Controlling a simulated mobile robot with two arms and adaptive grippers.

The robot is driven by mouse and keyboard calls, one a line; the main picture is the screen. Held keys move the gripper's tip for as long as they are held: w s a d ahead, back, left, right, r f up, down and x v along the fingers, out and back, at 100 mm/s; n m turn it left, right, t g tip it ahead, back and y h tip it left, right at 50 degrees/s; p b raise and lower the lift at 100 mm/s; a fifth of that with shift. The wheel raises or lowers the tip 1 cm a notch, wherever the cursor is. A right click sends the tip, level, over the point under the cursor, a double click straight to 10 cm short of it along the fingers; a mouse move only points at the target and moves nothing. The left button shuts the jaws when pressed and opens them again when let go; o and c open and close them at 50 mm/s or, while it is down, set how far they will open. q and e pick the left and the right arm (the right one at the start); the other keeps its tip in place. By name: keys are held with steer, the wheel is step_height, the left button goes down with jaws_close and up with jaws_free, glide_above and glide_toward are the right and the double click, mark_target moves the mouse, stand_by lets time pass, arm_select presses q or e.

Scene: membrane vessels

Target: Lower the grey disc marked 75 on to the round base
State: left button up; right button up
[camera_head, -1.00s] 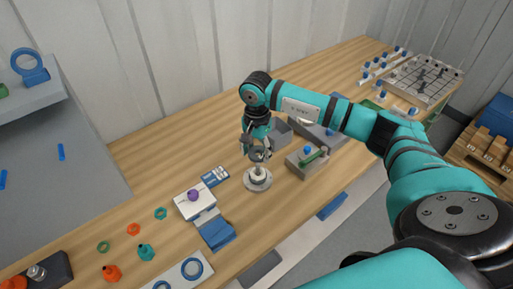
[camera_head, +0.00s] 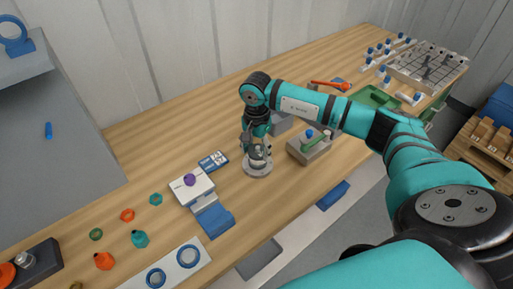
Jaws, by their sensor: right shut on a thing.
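The round base (camera_head: 257,171) is a pale grey disc-shaped foot standing on the wooden bench near the middle of the view. My right gripper (camera_head: 257,150) is directly above it, pointing down, with its fingers closed around the grey disc (camera_head: 258,158). The disc is low over the base, close to its top. Whether it touches is too small to tell. The number on the disc cannot be read. The gripper partly hides the disc, and the disc hides the middle of the base. My left gripper is not in view.
A white device with a purple knob (camera_head: 190,186) and a blue-and-white card (camera_head: 213,161) lie left. A white plate with blue rings (camera_head: 172,268) is at the front.

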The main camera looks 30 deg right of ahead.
steer(key=shift+f, duration=0.15)
steer(key=o, duration=1.2)
step_height(320, 180, up, 12)
stand_by(0.5)
